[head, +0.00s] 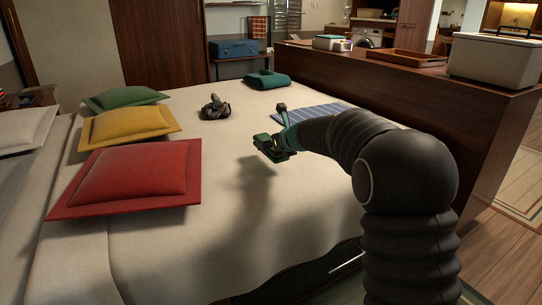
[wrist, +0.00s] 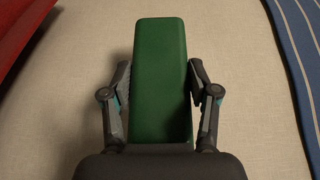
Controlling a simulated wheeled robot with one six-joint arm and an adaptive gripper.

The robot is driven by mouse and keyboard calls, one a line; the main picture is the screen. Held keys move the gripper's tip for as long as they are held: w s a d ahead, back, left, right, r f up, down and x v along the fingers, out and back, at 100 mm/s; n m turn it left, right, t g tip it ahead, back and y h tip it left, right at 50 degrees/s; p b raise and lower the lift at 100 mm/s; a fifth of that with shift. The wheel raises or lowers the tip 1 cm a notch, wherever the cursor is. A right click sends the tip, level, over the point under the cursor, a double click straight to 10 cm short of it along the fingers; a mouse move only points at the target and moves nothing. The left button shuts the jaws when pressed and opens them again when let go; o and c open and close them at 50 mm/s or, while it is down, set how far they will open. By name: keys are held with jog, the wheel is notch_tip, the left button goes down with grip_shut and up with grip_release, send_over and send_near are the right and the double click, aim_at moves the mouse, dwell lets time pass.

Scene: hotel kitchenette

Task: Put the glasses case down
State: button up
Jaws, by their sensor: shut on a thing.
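The glasses case (wrist: 160,75) is a long green box. It lies between the two fingers of my gripper (wrist: 160,95) in the wrist view, with a finger against each long side. In the head view the case (head: 270,148) shows as a small dark green shape at the end of my arm, partly covered by my gripper (head: 279,143). A shadow falls on the bed (head: 225,245) below and left of it, and the case appears to be held above the cream bed cover. The near end of the case is hidden by my gripper's body in the wrist view.
Red (head: 130,175), yellow (head: 128,125) and green (head: 125,97) cushions lie on the bed's left. A dark crumpled item (head: 215,107), a teal folded cloth (head: 267,81) and a blue striped cloth (head: 318,113) lie farther back. The middle of the bed is clear. A wooden ledge (head: 420,90) runs along the right.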

jog(key=shift+f+b, duration=0.8)
jog(key=shift+f, duration=1.05)
jog(key=shift+f, duration=0.15)
jog(key=o, duration=1.2)
jog(key=shift+r, duration=0.3)
jog(key=p+v, duration=0.1)
jog(key=v, duration=1.1)
jog(key=shift+d, duration=0.1)
